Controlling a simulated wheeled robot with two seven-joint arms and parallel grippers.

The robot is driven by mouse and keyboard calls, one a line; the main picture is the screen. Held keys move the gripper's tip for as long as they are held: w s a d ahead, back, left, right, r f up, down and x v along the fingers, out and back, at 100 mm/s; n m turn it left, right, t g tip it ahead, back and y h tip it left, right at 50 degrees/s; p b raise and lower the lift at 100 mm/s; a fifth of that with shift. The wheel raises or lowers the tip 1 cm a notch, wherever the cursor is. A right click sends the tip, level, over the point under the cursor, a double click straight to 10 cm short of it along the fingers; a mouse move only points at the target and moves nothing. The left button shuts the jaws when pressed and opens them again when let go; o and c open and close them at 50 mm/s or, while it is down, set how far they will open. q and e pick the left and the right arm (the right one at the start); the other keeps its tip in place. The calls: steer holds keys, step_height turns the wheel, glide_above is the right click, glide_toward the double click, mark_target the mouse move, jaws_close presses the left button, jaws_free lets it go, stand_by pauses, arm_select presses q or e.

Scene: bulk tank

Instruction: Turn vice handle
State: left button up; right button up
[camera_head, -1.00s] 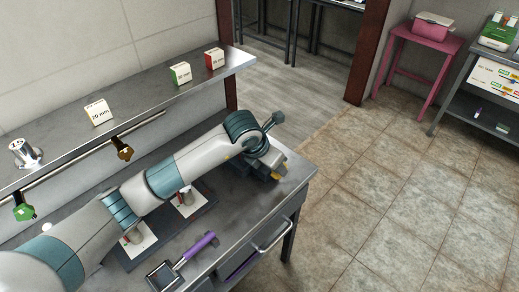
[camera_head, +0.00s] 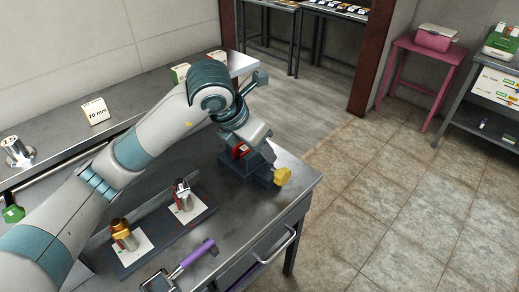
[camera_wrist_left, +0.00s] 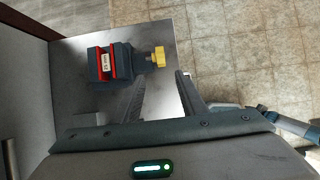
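The vice (camera_head: 236,166) stands on the bench's right end, dark grey with red jaws. Its yellow handle (camera_head: 282,176) sticks out on the right. In the left wrist view the vice (camera_wrist_left: 101,65) and the yellow knob-like handle (camera_wrist_left: 158,56) show from above. My left gripper (camera_wrist_left: 161,76) is open and empty there, its fingers apart, with the handle just beyond the gap between the tips and no contact visible. In the head view my left arm reaches over the vice, and its fingers are hidden or unclear. My right gripper is in neither view.
A board with upright metal parts on cards (camera_head: 190,214) and a purple-handled tool (camera_head: 195,255) lie on the bench (camera_head: 246,213). A shelf (camera_head: 60,142) with a 20 mm box (camera_head: 95,111) runs behind. Open floor lies right.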

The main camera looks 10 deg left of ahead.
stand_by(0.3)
arm_select(q)
step_height(320, 180, up, 2)
steer(key=g+y+p, duration=0.3)
steer(key=g+p, duration=0.2)
glide_above(284, 170)
steer(key=shift+f, duration=0.15)
step_height(284, 170, down, 16)
steer(key=p, duration=0.6)
steer(key=shift+f+p, duration=0.4)
steer(key=shift+f, duration=0.2)
jaws_close()
